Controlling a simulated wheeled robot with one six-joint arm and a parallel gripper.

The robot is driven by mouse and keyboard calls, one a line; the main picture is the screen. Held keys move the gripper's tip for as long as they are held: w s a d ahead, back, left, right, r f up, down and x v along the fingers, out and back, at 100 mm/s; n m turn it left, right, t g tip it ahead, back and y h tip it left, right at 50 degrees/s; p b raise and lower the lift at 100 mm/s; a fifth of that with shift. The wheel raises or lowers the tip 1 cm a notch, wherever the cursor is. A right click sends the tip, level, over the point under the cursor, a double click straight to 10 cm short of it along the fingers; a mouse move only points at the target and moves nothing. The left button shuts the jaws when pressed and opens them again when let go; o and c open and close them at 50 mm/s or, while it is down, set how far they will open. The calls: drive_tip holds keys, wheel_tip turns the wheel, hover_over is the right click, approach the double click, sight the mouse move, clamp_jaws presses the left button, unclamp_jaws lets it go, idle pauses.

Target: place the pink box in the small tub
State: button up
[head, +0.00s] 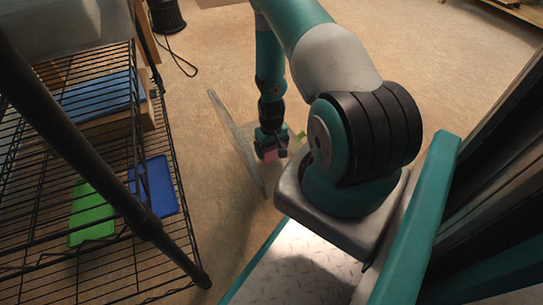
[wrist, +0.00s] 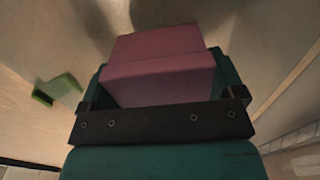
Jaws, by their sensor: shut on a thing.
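The pink box (wrist: 160,65) is between the jaws of my gripper (wrist: 162,105) in the wrist view, and the jaws are shut on it. In the head view my gripper (head: 271,152) points down beside a thin pale panel, and a little of the pink box (head: 270,155) shows at its tip. I cannot clearly make out a small tub in either view. A small green object (wrist: 57,89) lies to the left of the box in the wrist view. A bit of green (head: 301,135) also shows just right of my gripper in the head view; its full shape is unclear.
A black wire rack (head: 150,245) stands at left, with a blue item (head: 154,187) and a green item (head: 92,214) on it. The pale panel (head: 236,140) stands between rack and gripper. A black bin (head: 166,16) is at the back. Open floor lies beyond my arm.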

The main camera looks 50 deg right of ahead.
drive_tip(key=shift+f+b, duration=0.55)
drive_tip(key=shift+f, duration=0.9)
drive_tip(key=shift+f, duration=0.15)
drive_tip(key=o, duration=0.7)
wheel_tip(320, 180, up, 12)
drive_tip(key=p, duration=0.8)
